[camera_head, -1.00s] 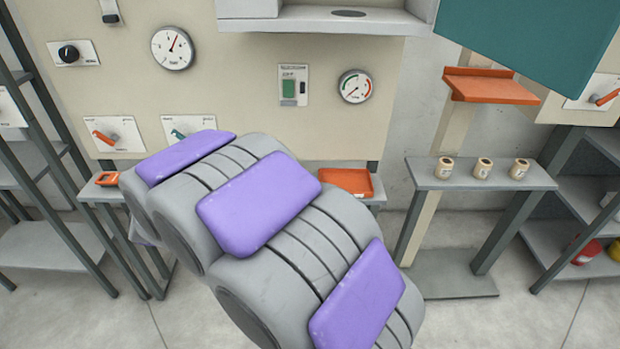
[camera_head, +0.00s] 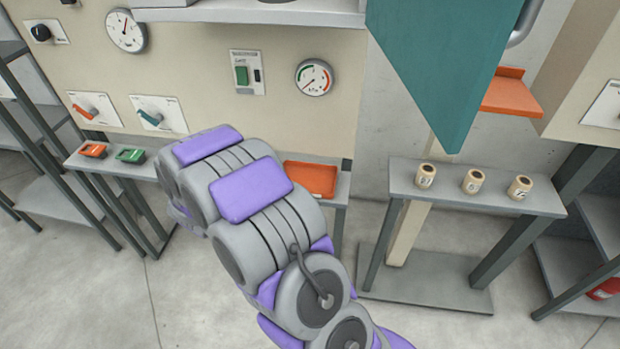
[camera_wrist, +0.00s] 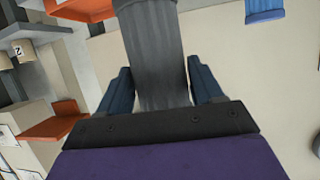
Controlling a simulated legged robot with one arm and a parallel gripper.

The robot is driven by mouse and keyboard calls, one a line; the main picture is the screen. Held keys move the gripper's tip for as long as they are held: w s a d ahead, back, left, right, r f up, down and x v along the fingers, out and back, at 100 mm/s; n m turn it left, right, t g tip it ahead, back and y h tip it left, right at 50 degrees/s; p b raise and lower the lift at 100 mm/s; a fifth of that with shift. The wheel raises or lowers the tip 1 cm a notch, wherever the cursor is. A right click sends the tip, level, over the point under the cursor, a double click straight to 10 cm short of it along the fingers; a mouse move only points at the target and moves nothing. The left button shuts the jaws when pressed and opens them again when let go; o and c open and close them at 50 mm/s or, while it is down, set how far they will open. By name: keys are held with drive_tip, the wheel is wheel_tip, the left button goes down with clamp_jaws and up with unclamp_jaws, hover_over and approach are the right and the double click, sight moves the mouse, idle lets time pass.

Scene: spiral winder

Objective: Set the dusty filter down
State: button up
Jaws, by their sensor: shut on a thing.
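In the wrist view my gripper (camera_wrist: 159,72) is shut on a grey, ribbed cylinder, which looks like the dusty filter (camera_wrist: 150,32). In the head view my grey and purple arm hides the gripper and the filter.
An orange tray (camera_head: 310,180) lies on the shelf under the panel. An orange ledge (camera_head: 512,95) is on the right, beside a teal panel (camera_head: 440,70). Three numbered rolls (camera_head: 473,181) stand on a grey shelf (camera_head: 545,203). Orange (camera_head: 93,150) and green (camera_head: 130,156) items lie left. A blue object (camera_wrist: 265,10) shows in the wrist view.

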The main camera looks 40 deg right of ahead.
drive_tip(key=s+d+f+m+g+h, duration=0.1)
drive_tip(key=s+d+f+m+g, duration=0.1)
drive_tip(key=s+d+f, duration=0.15)
drive_tip(key=shift+g, duration=0.3)
drive_tip(key=x, duration=0.5)
drive_tip(key=d+r+b+x, duration=0.1)
drive_tip(key=x, duration=0.5)
drive_tip(key=s+b+x, duration=0.1)
drive_tip(key=x, duration=0.5)
drive_tip(key=shift+s+d+r, duration=0.1)
drive_tip(key=shift+d+r, duration=0.1)
drive_tip(key=shift+r, duration=0.25)
drive_tip(key=o, duration=1.3)
drive_tip(key=shift+a, duration=0.1)
drive_tip(key=p+v, duration=0.1)
drive_tip(key=v, duration=1.1)
drive_tip(key=shift+a, duration=0.15)
